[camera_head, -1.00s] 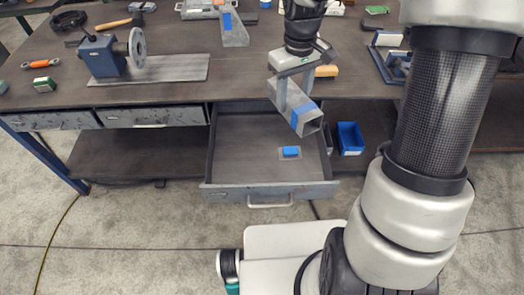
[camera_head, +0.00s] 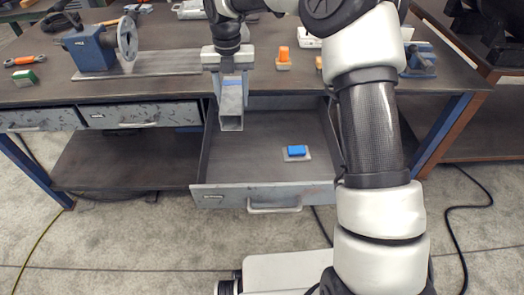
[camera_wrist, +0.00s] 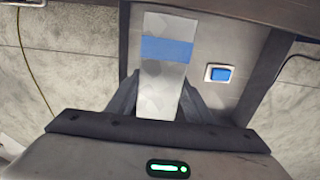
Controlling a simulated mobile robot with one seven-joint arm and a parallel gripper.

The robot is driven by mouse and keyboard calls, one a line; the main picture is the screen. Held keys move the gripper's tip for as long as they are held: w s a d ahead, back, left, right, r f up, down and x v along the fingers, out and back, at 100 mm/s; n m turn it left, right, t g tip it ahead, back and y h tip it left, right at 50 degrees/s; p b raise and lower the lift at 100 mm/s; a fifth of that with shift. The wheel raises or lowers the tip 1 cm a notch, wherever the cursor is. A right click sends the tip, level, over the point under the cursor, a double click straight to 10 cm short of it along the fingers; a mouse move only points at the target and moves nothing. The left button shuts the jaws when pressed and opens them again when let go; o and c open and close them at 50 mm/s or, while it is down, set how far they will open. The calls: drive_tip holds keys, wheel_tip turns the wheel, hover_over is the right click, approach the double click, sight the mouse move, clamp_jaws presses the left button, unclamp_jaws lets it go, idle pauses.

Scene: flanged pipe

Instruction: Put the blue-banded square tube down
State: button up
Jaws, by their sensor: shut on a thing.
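The blue-banded square tube (camera_head: 231,108) is a grey hollow metal tube with a blue band near my fingers. My gripper (camera_head: 231,85) is shut on it, one finger on each side. In the head view its open end faces the front, over the left rear part of the open drawer (camera_head: 215,190). In the wrist view the tube (camera_wrist: 163,75) extends up from between the fingers of my gripper (camera_wrist: 158,98), its blue band across the upper half. The tube appears above the drawer floor; the exact gap cannot be told.
A blue block on a grey plate (camera_head: 297,153) lies in the drawer, right of the tube. The drawer floor around it is bare. The workbench top (camera_head: 165,88) holds a blue vise-like fixture with a flange (camera_head: 92,48) at left and an orange-topped piece (camera_head: 283,58).

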wheel_tip(320, 180, down, 18)
drive_tip(key=b, duration=0.4)
drive_tip(key=shift+r, duration=0.2)
drive_tip(key=o, duration=1.5)
drive_tip(key=shift+f, duration=0.2)
drive_tip(key=shift+c, duration=0.2)
drive_tip(key=shift+r, duration=0.1)
